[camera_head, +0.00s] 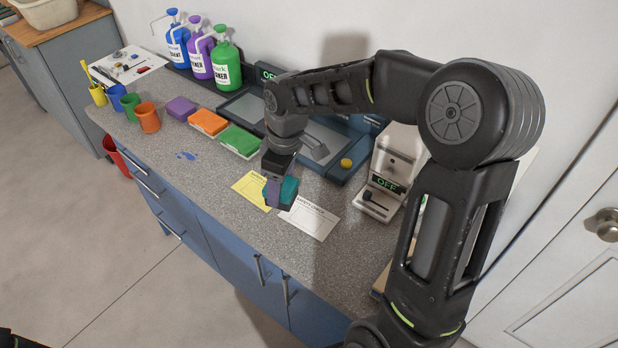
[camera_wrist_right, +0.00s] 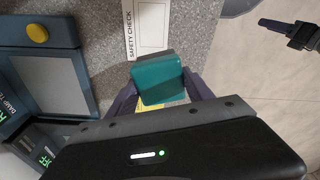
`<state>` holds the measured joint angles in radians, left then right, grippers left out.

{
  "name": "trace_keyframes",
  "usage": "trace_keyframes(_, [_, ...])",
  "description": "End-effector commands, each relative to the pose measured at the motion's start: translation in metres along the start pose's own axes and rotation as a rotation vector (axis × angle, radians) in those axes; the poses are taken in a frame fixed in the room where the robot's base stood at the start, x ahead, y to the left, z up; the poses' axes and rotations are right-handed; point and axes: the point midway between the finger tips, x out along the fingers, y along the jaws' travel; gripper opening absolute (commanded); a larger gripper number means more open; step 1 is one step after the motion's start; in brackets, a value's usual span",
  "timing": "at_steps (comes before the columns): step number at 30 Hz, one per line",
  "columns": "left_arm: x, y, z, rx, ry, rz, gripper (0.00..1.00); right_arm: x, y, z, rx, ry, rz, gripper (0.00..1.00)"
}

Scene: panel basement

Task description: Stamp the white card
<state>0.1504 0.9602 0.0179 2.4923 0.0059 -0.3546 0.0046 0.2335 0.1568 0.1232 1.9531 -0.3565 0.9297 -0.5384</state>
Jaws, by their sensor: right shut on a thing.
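The white card (camera_head: 309,217), printed "SAFETY CHECK", lies flat near the counter's front edge; part of it shows in the right wrist view (camera_wrist_right: 153,28). A yellow card (camera_head: 251,188) lies to its left, partly hidden behind my gripper. My right gripper (camera_head: 279,190) is shut on a teal block-shaped stamp (camera_wrist_right: 158,78) and holds it over the area between the two cards. Whether the stamp touches anything below is unclear. My left gripper (camera_wrist_right: 280,27) seems to show over the floor in the right wrist view; its jaws are too small to judge.
Green (camera_head: 240,140), orange (camera_head: 208,122) and purple (camera_head: 181,108) pads lie at the left.

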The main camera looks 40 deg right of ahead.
Motion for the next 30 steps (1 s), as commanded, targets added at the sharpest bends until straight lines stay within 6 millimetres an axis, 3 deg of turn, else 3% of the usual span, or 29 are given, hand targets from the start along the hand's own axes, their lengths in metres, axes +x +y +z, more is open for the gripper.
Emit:
trace_keyframes(3, [-0.006,0.002,0.001,-0.001,-0.002,-0.002,0.51,-0.016,0.006,0.028,-0.189,0.001,-0.021,0.29])
trace_keyframes(9, [-0.009,0.003,0.001,-0.003,-0.003,-0.003,0.51,-0.028,0.008,0.056,-0.415,0.0,-0.051,0.29])
trace_keyframes(23, [-0.009,0.002,0.002,-0.002,-0.003,-0.003,0.51,-0.028,0.007,0.06,-0.467,-0.001,-0.057,0.29])
trace_keyframes(30, [0.001,-0.001,0.0,0.0,-0.001,-0.001,0.51,-0.015,0.007,0.062,-0.467,-0.001,-0.057,0.29])
